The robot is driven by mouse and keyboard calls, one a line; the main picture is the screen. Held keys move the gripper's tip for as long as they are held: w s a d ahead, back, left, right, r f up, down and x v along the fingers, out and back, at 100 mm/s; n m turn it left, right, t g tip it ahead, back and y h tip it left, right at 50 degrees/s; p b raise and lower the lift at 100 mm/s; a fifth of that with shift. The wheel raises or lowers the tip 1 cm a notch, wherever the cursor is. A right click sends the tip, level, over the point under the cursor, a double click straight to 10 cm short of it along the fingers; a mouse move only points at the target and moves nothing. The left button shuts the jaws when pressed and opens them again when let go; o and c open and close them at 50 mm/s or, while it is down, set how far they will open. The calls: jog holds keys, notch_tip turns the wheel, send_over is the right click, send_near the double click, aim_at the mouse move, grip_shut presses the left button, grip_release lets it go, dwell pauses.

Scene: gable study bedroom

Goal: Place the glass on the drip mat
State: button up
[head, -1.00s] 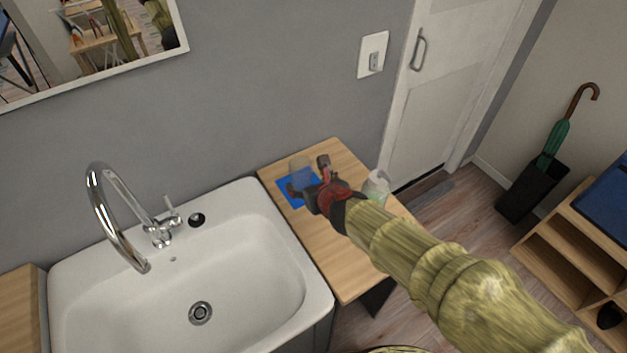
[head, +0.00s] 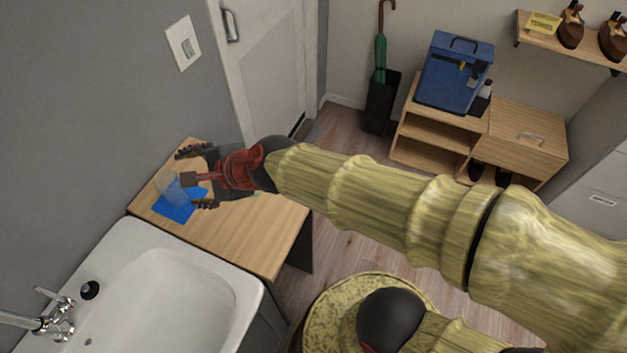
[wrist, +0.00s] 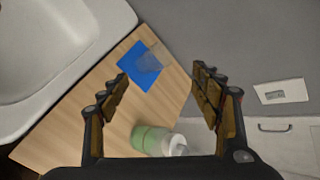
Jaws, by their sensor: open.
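The drip mat (head: 176,212) is a flat blue square on the wooden counter beside the sink. It also shows in the wrist view (wrist: 132,72). The clear glass (head: 168,186) is faint and see-through, upright, and overlaps the mat's back edge in the head view. In the wrist view the glass (wrist: 149,62) overlaps the mat's right side; how much of its base rests on the mat I cannot tell. My gripper (head: 193,178) is open and empty, fingers spread wide. In the wrist view the glass lies beyond the fingertips (wrist: 160,76), apart from both.
A bottle of green liquid (wrist: 152,140) stands on the wooden counter (head: 250,240), close under my gripper. The white sink (head: 150,295) adjoins the counter, and a grey wall (head: 80,110) rises behind. Bare counter lies in front of the mat.

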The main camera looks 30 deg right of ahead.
jog(key=s+d+r+n+g+h, duration=0.1)
jog(key=s+d+n+h, duration=0.2)
jog(key=s+d+n, duration=0.4)
jog(key=s+d+r+n+g+h, duration=0.1)
jog(key=s+d+r+n+h, duration=0.1)
jog(key=s+d+n, duration=0.6)
jog(key=d+n+h, duration=0.1)
jog(key=d+n, duration=0.2)
jog(key=d, duration=0.2)
jog(key=shift+g, duration=0.4)
jog(key=shift+s, duration=0.1)
